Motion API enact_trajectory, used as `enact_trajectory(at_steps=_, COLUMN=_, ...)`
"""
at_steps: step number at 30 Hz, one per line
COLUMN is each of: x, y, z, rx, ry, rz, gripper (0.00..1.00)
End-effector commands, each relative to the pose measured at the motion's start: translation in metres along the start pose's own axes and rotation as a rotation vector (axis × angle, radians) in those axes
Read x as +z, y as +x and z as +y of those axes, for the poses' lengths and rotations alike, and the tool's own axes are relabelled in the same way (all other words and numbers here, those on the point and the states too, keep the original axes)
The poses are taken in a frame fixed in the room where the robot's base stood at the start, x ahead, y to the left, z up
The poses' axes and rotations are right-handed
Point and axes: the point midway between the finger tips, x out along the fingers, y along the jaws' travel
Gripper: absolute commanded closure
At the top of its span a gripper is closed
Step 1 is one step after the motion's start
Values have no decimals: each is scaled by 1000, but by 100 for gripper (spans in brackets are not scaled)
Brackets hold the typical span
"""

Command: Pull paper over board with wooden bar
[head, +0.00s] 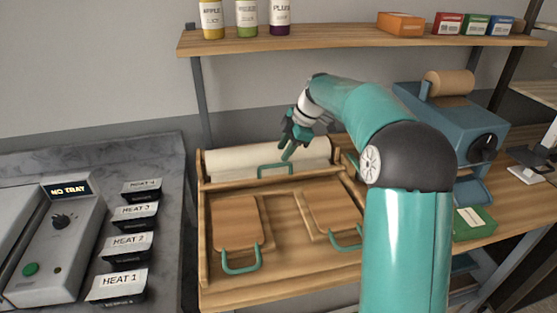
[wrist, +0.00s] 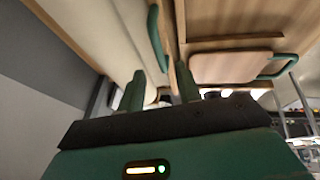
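A wooden station (head: 204,240) holds a white paper roll (head: 235,160) along its back; the paper also shows in the wrist view (wrist: 100,40). A wooden bar (head: 235,183) lies just in front of the roll and carries a green handle (head: 275,165). The handle also shows in the wrist view (wrist: 157,40). Two wooden boards with green handles, a left one (head: 236,222) and a right one (head: 333,205), lie in front. My gripper (head: 287,155) is just above the bar's handle. In the wrist view its fingers (wrist: 161,82) are apart, with nothing visibly held between them.
A grey counter on the left has a control box (head: 58,235) and several heat-labelled blocks (head: 125,242). A shelf (head: 330,42) with bottles and small boxes runs above. A blue machine (head: 465,115) with a brown roll and a green box (head: 474,223) stand on the right.

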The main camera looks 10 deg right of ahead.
Motion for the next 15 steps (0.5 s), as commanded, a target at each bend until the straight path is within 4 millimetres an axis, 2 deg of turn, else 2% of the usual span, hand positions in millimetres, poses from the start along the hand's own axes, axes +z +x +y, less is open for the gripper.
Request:
enact_trajectory(at_steps=1, x=0, y=11, z=0, rx=-3, ry=0, rz=1, gripper=66)
enact_trajectory(at_steps=6, x=1, y=38, z=0, rx=-1, ry=0, rz=0, gripper=66)
enact_trajectory(at_steps=10, x=1, y=49, z=0, rx=-1, ry=0, rz=0, gripper=66)
enact_trajectory(at_steps=15, x=1, y=53, z=0, rx=1, ry=1, rz=-1, gripper=66)
